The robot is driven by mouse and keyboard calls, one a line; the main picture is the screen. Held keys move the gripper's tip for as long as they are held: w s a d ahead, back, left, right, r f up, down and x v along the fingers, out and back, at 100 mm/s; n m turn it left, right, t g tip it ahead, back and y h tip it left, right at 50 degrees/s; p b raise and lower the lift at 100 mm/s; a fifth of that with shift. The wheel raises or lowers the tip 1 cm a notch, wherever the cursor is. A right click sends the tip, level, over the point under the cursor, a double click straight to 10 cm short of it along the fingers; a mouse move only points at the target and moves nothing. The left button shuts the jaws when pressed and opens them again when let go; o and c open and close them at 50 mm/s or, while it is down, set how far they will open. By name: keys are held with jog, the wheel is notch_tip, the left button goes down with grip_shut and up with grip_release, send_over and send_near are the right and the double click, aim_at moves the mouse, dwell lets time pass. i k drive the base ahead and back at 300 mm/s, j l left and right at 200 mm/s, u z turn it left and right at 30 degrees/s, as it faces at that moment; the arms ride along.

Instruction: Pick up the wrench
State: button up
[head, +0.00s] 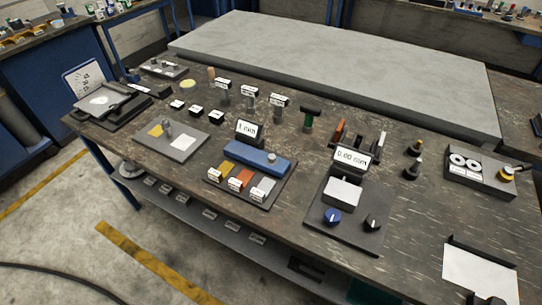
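I cannot pick out a wrench for certain in the head view. A black T-shaped tool with a green shaft (309,118) stands upright near the middle of the workbench (290,222). To its right is a small group of upright tools or holders, including a reddish-orange piece (339,133); they are too small to tell apart. My gripper is not in view, so its state and its place relative to these things do not show.
A large grey slab (330,65) covers the bench's back. In front stand a blue device (257,158), a device with a display and knobs (345,210), a grey plate (171,140) and a box with two discs (481,172). A white sheet (478,272) lies at the right corner.

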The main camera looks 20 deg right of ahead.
aim_at(225, 85)
jog(key=i+j, duration=0.2)
jog(key=j, duration=0.15)
jog(key=i+j+z, duration=0.1)
jog(key=j, duration=0.25)
jog(key=i+j, duration=0.25)
jog(key=j, duration=0.15)
jog(key=i+j, duration=0.15)
jog(key=j, duration=0.2)
jog(key=i+j+z, duration=0.1)
jog(key=j, duration=0.3)
jog(key=i+j, duration=0.25)
jog(key=j+z, duration=0.05)
jog(key=j, duration=0.05)
